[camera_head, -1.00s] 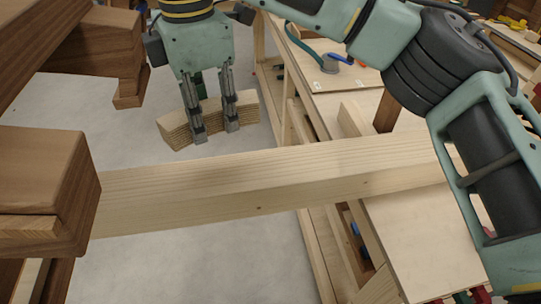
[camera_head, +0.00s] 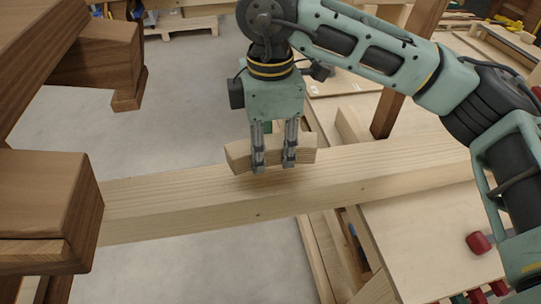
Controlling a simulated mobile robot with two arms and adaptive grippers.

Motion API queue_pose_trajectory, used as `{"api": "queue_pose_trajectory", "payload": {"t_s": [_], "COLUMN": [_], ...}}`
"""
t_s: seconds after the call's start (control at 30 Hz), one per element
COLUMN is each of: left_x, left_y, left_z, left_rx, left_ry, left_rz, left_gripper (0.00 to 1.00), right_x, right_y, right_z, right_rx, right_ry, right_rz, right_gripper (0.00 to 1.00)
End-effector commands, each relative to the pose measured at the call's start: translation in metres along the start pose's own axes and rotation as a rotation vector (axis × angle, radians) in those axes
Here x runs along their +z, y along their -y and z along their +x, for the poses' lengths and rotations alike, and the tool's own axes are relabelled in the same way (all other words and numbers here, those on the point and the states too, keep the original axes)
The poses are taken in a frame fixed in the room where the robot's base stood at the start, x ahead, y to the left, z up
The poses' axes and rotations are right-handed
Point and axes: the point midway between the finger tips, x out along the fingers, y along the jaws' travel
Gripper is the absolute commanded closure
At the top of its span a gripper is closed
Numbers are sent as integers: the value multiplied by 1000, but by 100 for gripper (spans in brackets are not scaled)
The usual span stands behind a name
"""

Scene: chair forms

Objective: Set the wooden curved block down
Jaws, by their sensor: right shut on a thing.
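The wooden curved block (camera_head: 307,150) is a pale, layered, gently bent piece in the middle of the head view. My right gripper (camera_head: 274,164) points down and is shut on it, with its two fingers across the near face. The block overlaps the far edge of a long pale beam (camera_head: 200,205) in the picture. I cannot tell whether it touches the beam or hangs just above it. My left gripper does not show.
Dark brown wooden frame parts (camera_head: 45,200) stand at the left, at the beam's left end. A pale workbench (camera_head: 425,235) lies at the right, with a red object (camera_head: 478,243) on it. Grey floor (camera_head: 180,110) is open behind the beam.

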Motion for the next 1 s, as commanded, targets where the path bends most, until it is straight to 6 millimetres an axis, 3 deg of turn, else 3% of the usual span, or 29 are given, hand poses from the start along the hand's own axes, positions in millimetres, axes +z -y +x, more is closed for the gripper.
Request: {"api": "queue_pose_trajectory", "payload": {"t_s": [0.33, 0.73, 0.77, 0.93, 1.0], "left_x": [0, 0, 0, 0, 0], "left_y": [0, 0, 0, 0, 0], "left_z": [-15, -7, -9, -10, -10], "left_rx": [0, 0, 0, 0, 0], "left_ry": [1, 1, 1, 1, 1], "left_rz": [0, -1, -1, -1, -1], "left_gripper": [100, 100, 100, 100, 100], "right_x": [1, 1, 1, 1, 1], "right_y": [1, 0, 0, 0, 0], "right_z": [37, 46, 44, 44, 44], "right_rx": [-2, 1, 0, 0, 0], "right_ry": [-1, -1, 0, 0, 0], "right_rz": [0, 0, -1, 0, 0], "right_gripper": [96, 97, 63, 48, 46]}}
